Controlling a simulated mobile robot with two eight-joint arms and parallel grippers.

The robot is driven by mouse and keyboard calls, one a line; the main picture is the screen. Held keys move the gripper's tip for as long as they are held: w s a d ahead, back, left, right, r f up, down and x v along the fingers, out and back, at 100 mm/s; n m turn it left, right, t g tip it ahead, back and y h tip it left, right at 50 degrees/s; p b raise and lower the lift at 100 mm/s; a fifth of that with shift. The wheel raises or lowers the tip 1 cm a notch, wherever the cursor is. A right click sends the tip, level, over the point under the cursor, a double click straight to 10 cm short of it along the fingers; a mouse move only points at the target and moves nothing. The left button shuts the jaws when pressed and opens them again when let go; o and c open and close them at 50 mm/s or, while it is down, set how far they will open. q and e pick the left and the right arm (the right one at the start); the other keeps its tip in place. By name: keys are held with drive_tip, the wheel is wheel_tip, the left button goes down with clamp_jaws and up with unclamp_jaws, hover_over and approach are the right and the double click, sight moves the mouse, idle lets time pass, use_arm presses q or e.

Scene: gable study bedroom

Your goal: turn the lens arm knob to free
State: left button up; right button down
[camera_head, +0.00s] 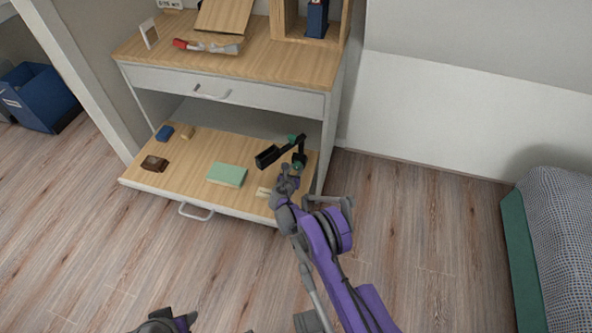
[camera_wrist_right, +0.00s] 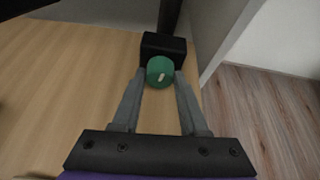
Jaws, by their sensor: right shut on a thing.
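The black lens arm (camera_head: 275,153) stands at the right end of the lower wooden shelf, with a green knob (camera_head: 298,165) low on it and another green part at its top joint. My right gripper (camera_wrist_right: 160,79) is shut on this knob, one fingertip on each side. In the head view the right gripper (camera_head: 296,170) reaches the base of the lens arm and partly hides it. My left gripper's fingers do not show.
The pull-out shelf (camera_head: 190,168) holds a green box (camera_head: 227,174), a brown block (camera_head: 154,163), a blue block (camera_head: 165,132) and a small pale piece (camera_head: 264,192). A closed drawer (camera_head: 220,92) is above. A bed (camera_head: 560,235) stands right; the floor between is clear.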

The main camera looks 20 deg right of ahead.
drive_tip(key=shift+a+n, duration=0.1)
drive_tip(key=shift+n, duration=0.4)
drive_tip(key=shift+h, duration=0.3)
drive_tip(key=c, duration=0.7)
unclamp_jaws()
drive_tip(key=p+v, duration=0.2)
drive_tip(key=v, duration=0.8)
drive_tip(key=shift+s+a+r+p, duration=0.15)
drive_tip(key=shift+a+r+p, duration=0.1)
drive_tip(key=shift+r+p, duration=0.05)
